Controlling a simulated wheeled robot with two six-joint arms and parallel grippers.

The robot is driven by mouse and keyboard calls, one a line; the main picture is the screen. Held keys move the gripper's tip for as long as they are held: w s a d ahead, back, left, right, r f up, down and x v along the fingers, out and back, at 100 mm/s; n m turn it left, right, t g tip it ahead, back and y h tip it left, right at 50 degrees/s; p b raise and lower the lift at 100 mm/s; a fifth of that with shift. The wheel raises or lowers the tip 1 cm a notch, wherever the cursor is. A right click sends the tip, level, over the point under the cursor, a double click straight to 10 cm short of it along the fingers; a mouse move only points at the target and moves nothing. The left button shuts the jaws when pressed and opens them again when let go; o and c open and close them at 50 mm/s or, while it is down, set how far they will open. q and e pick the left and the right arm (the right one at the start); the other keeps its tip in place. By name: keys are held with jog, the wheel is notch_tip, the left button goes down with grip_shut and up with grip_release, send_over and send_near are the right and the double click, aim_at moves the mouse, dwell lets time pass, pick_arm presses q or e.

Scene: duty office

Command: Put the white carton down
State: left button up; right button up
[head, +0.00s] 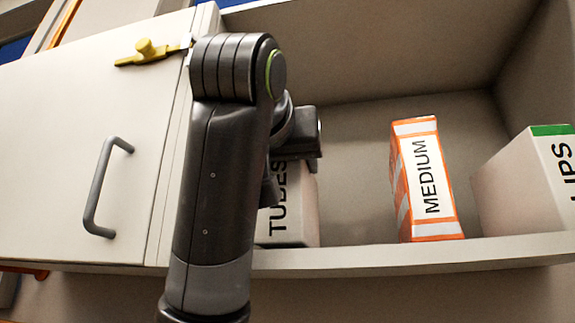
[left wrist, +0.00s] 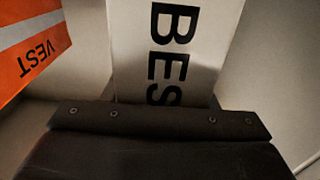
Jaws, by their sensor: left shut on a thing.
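The white carton (head: 297,210) with black lettering "TUBES" stands upright at the left of the open shelf, partly hidden behind my left arm. My left gripper (head: 288,160) is shut on its upper part. Its base is level with the shelf's front edge; I cannot tell whether it touches the shelf. In the left wrist view the carton (left wrist: 190,45) shows the letters "BES" in front of my gripper (left wrist: 162,105). My right gripper is not in view.
An orange and white box marked "MEDIUM" (head: 425,180) stands to the right on the shelf (head: 400,257). Farther right is a white carton with a green top (head: 530,185).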

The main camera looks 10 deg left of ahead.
pick_arm(q)
jog(key=shift+w+f, duration=0.15)
jog(key=shift+f, duration=0.25)
jog(key=shift+s, duration=0.25)
jog(key=shift+f, duration=0.15)
jog(key=o, duration=1.5)
jog(key=shift+w, duration=0.15)
